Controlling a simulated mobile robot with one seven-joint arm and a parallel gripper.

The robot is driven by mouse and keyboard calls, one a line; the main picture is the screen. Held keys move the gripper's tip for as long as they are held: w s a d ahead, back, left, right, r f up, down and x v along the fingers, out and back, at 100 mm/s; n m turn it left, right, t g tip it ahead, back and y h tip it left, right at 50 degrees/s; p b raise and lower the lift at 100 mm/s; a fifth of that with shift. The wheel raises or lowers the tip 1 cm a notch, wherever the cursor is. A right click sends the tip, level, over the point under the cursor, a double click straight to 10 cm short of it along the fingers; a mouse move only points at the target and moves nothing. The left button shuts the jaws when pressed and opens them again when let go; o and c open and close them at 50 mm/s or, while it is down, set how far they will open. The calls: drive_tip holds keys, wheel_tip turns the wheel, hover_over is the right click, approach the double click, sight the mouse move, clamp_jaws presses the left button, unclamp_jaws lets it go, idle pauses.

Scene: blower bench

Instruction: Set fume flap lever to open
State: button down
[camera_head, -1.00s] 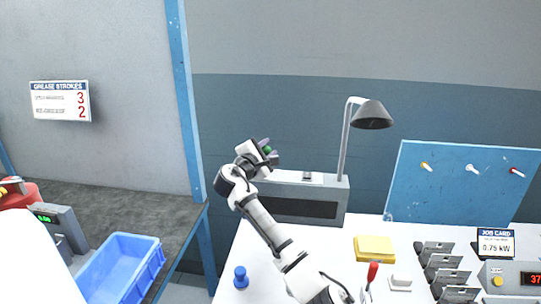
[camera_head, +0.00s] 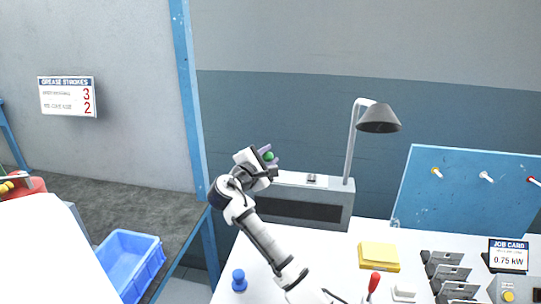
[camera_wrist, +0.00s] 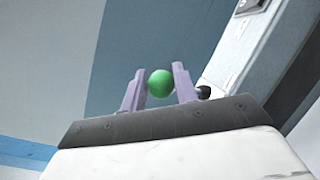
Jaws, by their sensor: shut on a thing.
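The green ball knob (camera_head: 268,156), apparently on the fume flap lever, shows at the left end of the grey fume box (camera_head: 337,212) at the back of the bench. My gripper (camera_head: 266,158) is at this knob. In the wrist view, the green knob (camera_wrist: 160,83) sits between the two purple fingers of my gripper (camera_wrist: 158,84), which are shut on it. The lever's shaft and pivot are hidden behind my gripper, and I cannot read the lever's position. A dark round part (camera_wrist: 203,92) shows just right of the right finger.
On the white bench are a blue knob-shaped piece (camera_head: 239,280), a yellow block (camera_head: 378,256), a red-handled tool (camera_head: 373,283) and several grey holders (camera_head: 446,272). A blue bin (camera_head: 126,265) is on the left.

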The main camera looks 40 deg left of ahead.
drive_tip(key=shift+s+a+f, duration=0.2)
drive_tip(key=shift+f, duration=0.15)
drive_tip(key=c, duration=1.1)
unclamp_jaws()
drive_tip(key=shift+w+r, duration=0.15)
drive_tip(key=shift+d+r, duration=0.1)
drive_tip(key=shift+r, duration=0.35)
wheel_tip(320, 180, up, 19)
drive_tip(key=b, duration=0.2)
drive_tip(key=shift+r+b, duration=0.1)
drive_tip(key=shift+b, duration=0.3)
